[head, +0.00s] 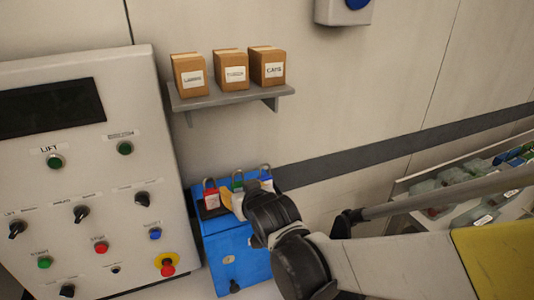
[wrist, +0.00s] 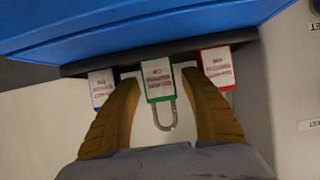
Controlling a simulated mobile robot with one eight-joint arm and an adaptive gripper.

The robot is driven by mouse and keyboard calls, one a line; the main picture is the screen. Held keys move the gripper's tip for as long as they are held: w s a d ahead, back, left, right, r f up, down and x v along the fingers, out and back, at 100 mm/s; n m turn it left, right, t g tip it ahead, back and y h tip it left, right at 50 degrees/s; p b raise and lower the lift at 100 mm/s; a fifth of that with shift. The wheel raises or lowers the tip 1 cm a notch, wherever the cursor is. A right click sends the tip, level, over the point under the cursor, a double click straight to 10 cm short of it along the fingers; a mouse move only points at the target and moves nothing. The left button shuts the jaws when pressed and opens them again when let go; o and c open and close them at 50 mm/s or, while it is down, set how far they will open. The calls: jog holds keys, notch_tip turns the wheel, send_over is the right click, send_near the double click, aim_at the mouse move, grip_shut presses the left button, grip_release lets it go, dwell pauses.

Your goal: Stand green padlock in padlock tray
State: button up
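The green padlock (wrist: 157,80) is in the middle of the wrist view, with a white label and its metal shackle towards my gripper. It appears upright in the dark padlock tray (wrist: 112,66); its base contact is not clear. It also shows in the head view (head: 238,184), partly hidden by my gripper. My gripper (wrist: 159,78) is open, its two yellow fingers on either side of the green padlock with visible gaps. A blue padlock (wrist: 101,86) and a red padlock (wrist: 217,66) stand at either side, close outside the fingers.
The tray sits on a blue cabinet (head: 228,258). A control panel (head: 90,180) stands close at its left. A shelf (head: 232,98) with three cartons is on the wall above. A bin of mixed items (head: 455,180) is at the right.

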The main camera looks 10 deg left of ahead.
jog(key=shift+r, duration=0.25)
jog(key=p+v, duration=0.5)
jog(key=v, duration=0.7)
jog(key=d+m+h, duration=0.3)
jog(key=d+h, duration=0.1)
jog(key=d, duration=1.2)
jog(key=s+d+f+m+g+h, duration=0.1)
jog(key=s+d+m+g+h, duration=0.1)
jog(key=s+d, duration=0.8)
jog(key=d+m+g, duration=0.1)
jog(key=d, duration=0.2)
jog(key=shift+s+d+f+g+h, duration=0.2)
jog(key=shift+d+f+g+h, duration=0.1)
jog(key=shift+g+h, duration=0.1)
